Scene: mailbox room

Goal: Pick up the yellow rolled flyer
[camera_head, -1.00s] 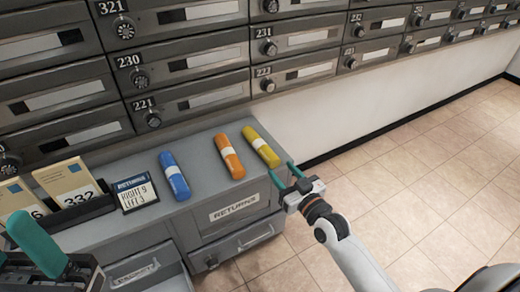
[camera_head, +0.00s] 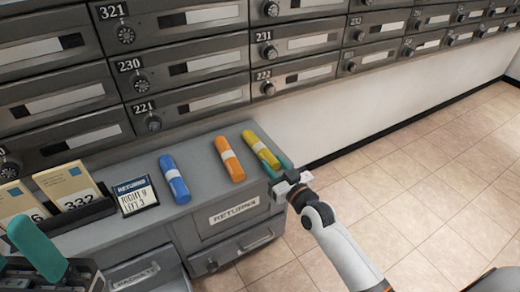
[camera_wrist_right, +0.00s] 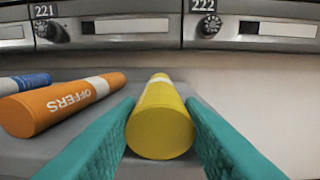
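The yellow rolled flyer (camera_head: 261,149) with a white band lies at the right end of the grey cabinet top. In the right wrist view the yellow flyer (camera_wrist_right: 160,122) lies between the two teal fingers, its round end facing the camera. My right gripper (camera_head: 277,169) is open around the near end of the flyer; small gaps show between fingers and flyer. My left gripper (camera_head: 38,248) shows in part at the lower left, with one teal finger visible; its opening cannot be told.
An orange rolled flyer (camera_head: 229,158) lies just left of the yellow one, and a blue one (camera_head: 175,179) farther left. A small sign (camera_head: 135,195) and a tray of envelopes (camera_head: 80,216) stand at the left. Mailboxes (camera_head: 190,95) line the wall behind.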

